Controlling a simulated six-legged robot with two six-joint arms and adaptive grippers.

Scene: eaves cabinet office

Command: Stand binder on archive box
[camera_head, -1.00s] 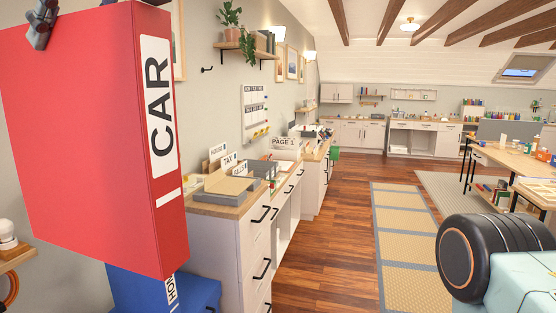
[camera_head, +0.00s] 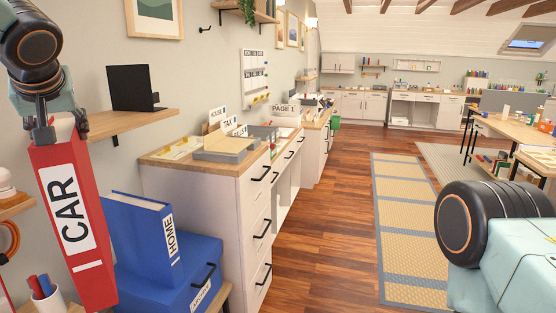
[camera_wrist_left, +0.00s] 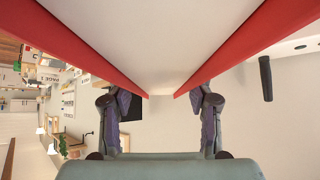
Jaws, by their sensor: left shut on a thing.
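My left gripper (camera_head: 44,126) is shut on the top of a red binder labelled CAR (camera_head: 75,220). The binder hangs upright, slightly tilted, at the left of the head view. The left wrist view shows the fingers (camera_wrist_left: 160,100) at the binder's red covers (camera_wrist_left: 245,55). A blue archive box (camera_head: 196,262) with a black handle stands low at the left. A blue binder labelled HOME (camera_head: 145,235) stands on its lid. The red binder is to the left of the blue binder and hides part of the box's left side. My right gripper is not in view.
A wooden shelf (camera_head: 135,122) with a black bookend (camera_head: 132,88) is on the wall behind the box. A pen cup (camera_head: 46,300) is at lower left. A drawer cabinet (camera_head: 225,210) stands right of the box.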

